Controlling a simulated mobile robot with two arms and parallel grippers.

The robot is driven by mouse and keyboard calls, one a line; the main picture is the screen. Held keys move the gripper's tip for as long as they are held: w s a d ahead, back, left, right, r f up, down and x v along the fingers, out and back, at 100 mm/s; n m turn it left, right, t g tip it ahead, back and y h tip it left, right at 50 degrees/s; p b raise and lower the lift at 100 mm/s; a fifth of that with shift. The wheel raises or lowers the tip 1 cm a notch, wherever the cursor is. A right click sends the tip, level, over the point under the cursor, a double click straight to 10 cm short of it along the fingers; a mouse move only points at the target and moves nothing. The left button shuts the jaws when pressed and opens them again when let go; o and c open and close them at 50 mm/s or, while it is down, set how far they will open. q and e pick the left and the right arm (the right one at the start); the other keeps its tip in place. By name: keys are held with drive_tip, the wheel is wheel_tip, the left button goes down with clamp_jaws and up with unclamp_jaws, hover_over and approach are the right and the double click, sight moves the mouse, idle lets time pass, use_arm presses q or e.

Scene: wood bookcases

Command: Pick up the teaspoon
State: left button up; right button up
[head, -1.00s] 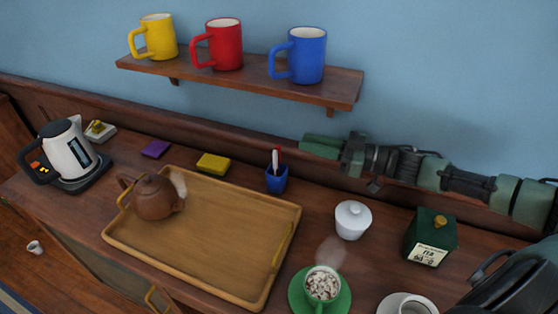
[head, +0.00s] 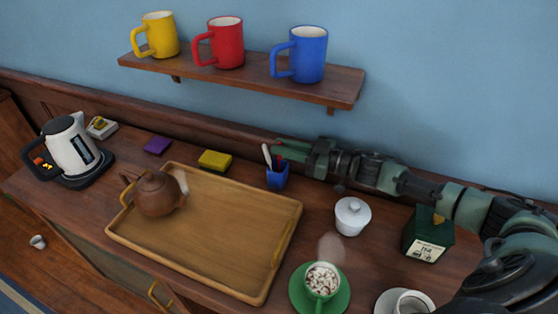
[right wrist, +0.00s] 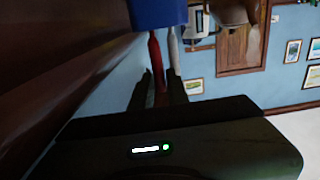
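A blue cup (head: 277,178) stands on the counter behind the tray, with a white handle (head: 267,155) and a red handle (head: 276,158) sticking up from it. I cannot tell which is the teaspoon, as their lower ends are hidden in the cup. My right gripper (head: 283,149) is beside the handles, above the cup's rim. In the right wrist view the blue cup (right wrist: 159,12) shows at the top. There the fingers are apart, the red handle (right wrist: 156,62) lies between them, and the white handle (right wrist: 173,48) is by the right-hand finger. My left gripper is out of view.
A wooden tray (head: 225,240) with a brown teapot (head: 157,194) lies in front of the cup. A shelf (head: 240,78) with mugs hangs above.

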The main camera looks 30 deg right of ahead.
drive_tip(key=shift+c, duration=0.4)
clamp_jaws()
